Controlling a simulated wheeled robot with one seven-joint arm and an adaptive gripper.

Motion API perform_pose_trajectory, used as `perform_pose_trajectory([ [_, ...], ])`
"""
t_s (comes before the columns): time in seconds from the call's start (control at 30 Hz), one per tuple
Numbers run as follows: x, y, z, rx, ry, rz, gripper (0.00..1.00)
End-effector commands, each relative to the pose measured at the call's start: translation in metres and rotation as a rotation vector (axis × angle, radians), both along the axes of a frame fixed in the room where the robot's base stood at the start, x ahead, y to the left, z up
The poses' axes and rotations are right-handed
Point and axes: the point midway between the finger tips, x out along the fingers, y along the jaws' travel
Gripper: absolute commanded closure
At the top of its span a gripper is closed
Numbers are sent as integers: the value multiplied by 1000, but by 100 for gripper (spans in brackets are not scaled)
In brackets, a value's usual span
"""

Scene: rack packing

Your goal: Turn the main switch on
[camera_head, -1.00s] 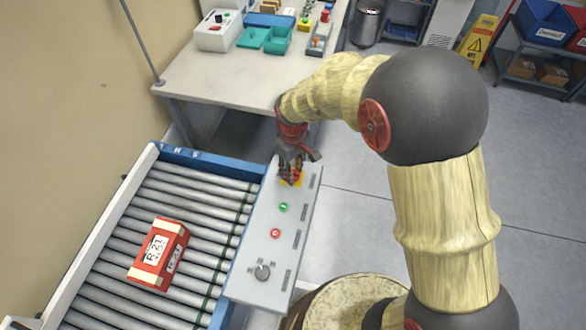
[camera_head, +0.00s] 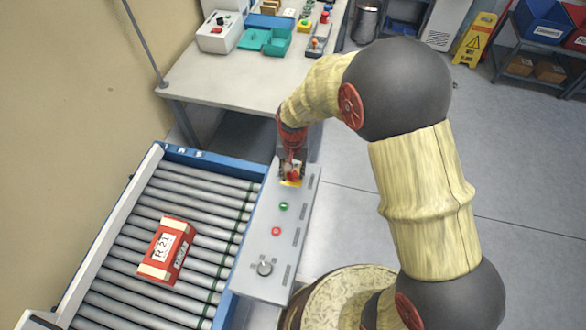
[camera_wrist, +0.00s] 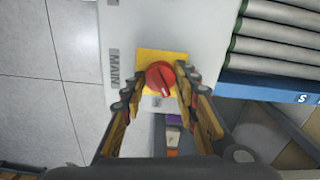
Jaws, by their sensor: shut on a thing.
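The main switch (camera_wrist: 160,78) is a red rotary knob on a yellow plate (camera_wrist: 148,58), with the label "MAIN" beside it in the wrist view. In the head view the yellow plate (camera_head: 291,182) shows at the far end of the grey control panel (camera_head: 252,236), and the knob is partly covered by my gripper. My gripper (camera_wrist: 163,90) points down at the panel, with one finger on each side of the red knob. It is shut on the knob. The knob's ridge looks tilted in the wrist view.
The panel also carries a green button (camera_head: 284,206), a red button (camera_head: 276,231) and a grey rotary selector (camera_head: 264,268). A roller conveyor (camera_head: 205,172) with a red and cream box (camera_head: 166,250) runs along its left. A workbench (camera_head: 240,82) stands behind.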

Motion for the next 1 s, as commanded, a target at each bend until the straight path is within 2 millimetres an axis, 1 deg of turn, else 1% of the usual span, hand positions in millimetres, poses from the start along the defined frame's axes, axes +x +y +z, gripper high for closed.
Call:
perform_pose_trajectory([
  [0.3,0,1,1,1,0,-283,95],
  [0.5,0,1,1,1,0,-419,95],
  [0.73,0,1,0,0,0,-518,95],
  [1.0,0,1,0,1,0,-561,95],
])
